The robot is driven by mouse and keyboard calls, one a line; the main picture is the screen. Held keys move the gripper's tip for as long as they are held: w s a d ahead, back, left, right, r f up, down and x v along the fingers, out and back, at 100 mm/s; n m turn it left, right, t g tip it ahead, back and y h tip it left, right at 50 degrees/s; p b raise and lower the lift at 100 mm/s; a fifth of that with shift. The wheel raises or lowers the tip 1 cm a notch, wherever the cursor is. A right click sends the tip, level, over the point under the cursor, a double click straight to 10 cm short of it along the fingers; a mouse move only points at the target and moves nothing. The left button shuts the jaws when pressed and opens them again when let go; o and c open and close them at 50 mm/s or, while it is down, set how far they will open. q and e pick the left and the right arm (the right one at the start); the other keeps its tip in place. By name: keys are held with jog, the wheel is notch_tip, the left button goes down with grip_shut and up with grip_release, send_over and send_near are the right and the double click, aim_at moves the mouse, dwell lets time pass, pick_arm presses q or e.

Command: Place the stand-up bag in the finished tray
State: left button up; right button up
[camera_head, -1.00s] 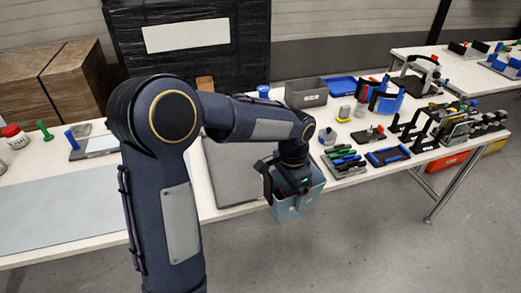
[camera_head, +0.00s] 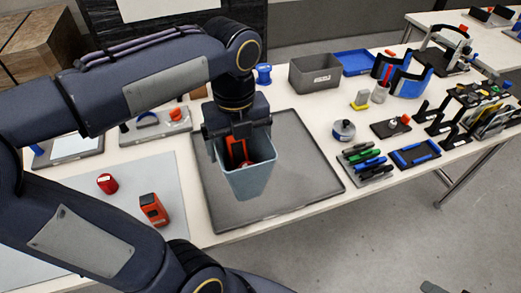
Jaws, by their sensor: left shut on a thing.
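A blue-grey, open-topped tapered holder, which I take to be the stand-up bag (camera_head: 249,184), hangs upright from my left gripper (camera_head: 238,140). The gripper points down and is shut on it at its upper rim; the fingertips are partly hidden. Something red (camera_head: 236,152) shows inside the opening. The bag is over a large dark grey tray (camera_head: 300,160) with a low rim; whether its bottom touches the tray I cannot tell. The tray's visible surface is bare. I cannot confirm by any label that this is the finished tray. My right gripper is not in view.
A grey bin (camera_head: 316,77) and a blue tray (camera_head: 353,62) stand behind. To the right are a round grey tin (camera_head: 343,130), a rack of coloured pens (camera_head: 368,165) and a blue-rimmed tray (camera_head: 415,154). A red device (camera_head: 154,210) lies on the pale mat at left.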

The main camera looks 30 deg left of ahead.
pick_arm(q)
jog(key=w+a+f, duration=0.1)
jog(key=w+f, duration=1.1)
jog(key=w, duration=0.1)
jog(key=shift+w+a+f+p, duration=0.3)
jog(key=shift+a+f, duration=0.1)
